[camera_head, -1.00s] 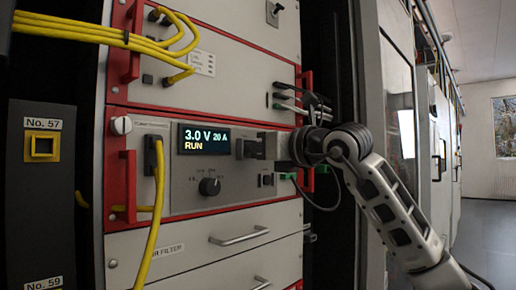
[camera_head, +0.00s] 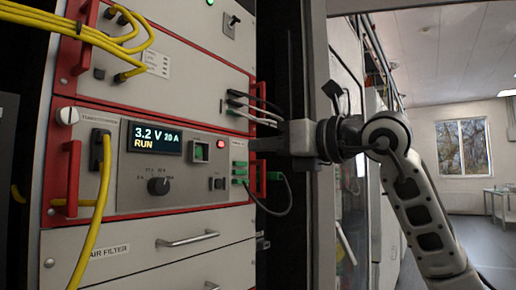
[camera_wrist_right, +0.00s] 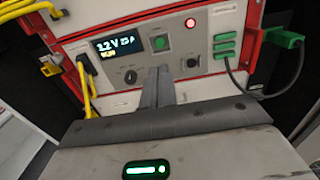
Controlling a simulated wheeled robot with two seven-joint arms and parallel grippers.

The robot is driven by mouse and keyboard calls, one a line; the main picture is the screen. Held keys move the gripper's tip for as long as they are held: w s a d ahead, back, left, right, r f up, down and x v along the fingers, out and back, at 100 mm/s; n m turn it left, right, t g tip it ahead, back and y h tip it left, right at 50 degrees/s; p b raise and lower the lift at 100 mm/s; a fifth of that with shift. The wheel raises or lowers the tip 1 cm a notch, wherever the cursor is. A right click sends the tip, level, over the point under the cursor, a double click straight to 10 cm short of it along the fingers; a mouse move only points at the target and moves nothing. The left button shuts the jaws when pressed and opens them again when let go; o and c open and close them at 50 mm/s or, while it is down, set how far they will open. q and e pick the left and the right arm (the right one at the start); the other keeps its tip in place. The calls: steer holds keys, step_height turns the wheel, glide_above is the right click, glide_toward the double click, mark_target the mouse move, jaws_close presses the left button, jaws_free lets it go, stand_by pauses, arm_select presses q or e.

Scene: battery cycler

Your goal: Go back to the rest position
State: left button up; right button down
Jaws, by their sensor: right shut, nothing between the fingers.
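My right gripper (camera_head: 256,145) comes in from the right, in front of the right edge of the cycler panel (camera_head: 205,185). In the wrist view its two fingers (camera_wrist_right: 158,82) are shut together with nothing between them, pointing at the panel. The panel's display (camera_head: 155,138) reads 3.2 V 20 A RUN. Right of it are a green-lit square button (camera_head: 199,151) and a lit red lamp (camera_head: 220,144); both show clear of the fingers in the wrist view. I cannot tell the exact gap between fingertips and panel. My left gripper is not in view.
Yellow cables (camera_head: 98,205) hang at the left. A dark cable loops from green connectors (camera_head: 240,170) below my right gripper. Red handles (camera_head: 261,180) stick out from the rack. The room at the right is open, with a window (camera_head: 463,146) and a table (camera_head: 497,200).

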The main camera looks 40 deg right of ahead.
steer(key=shift+w, duration=0.1)
stand_by(0.6)
steer(key=w+a+f+m+g+y, duration=0.1)
steer(key=a+f+m+g+y, duration=0.15)
steer(key=a+f+y, duration=0.6)
steer(key=w+a+f+m+g+y, duration=0.15)
steer(key=a+f+g+y, duration=0.3)
steer(key=a+f, duration=0.7)
steer(key=s+d+f+m+t+h, duration=0.1)
steer(key=d+f+m+t+h, duration=0.15)
steer(key=f+m+h, duration=0.5)
steer(key=s+d+f+m+t+h, duration=0.1)
steer(key=f+m+t+h, duration=0.15)
steer(key=f+m, duration=0.85)
steer(key=s+d+f+m+t+h, duration=0.1)
steer(key=d+f+m+t+h, duration=0.2)
steer(key=f+m, duration=0.6)
steer(key=s+a+f+m+g+h, duration=0.2)
steer(key=s+f+m+g, duration=0.4)
steer(key=s+f, duration=0.8)
step_height(320, 180, down, 5)
steer(key=shift+s+a+r+g+h, duration=0.1)
steer(key=shift+s+a+g+h, duration=0.3)
steer(key=shift+a+g, duration=0.3)
steer(key=shift+d, duration=0.1)
